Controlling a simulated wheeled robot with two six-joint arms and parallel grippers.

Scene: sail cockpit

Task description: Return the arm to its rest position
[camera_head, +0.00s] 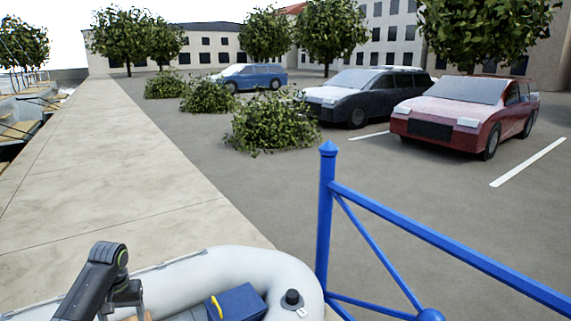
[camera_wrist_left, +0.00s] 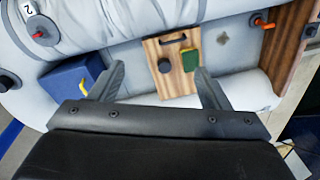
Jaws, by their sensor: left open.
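My left arm (camera_head: 98,278) comes in at the lower left of the head view, bent over the grey inflatable boat. Its gripper cannot be made out there. In the left wrist view my left gripper (camera_wrist_left: 159,69) has its two fingers spread wide apart, with nothing between them. Beyond the fingers, a wooden board (camera_wrist_left: 157,53) with a dark handle, a black round knob and a green-and-yellow sponge-like block (camera_wrist_left: 191,60) lies in the boat. I cannot tell how far the fingertips are from the board. My right gripper is in neither view.
The inflatable boat's grey tube (camera_head: 245,263) curves around a blue box (camera_head: 238,302) with a yellow strip, which is left of the fingers in the wrist view. A blue railing (camera_head: 326,215) stands right of the boat. Pavement, bushes and parked cars lie beyond.

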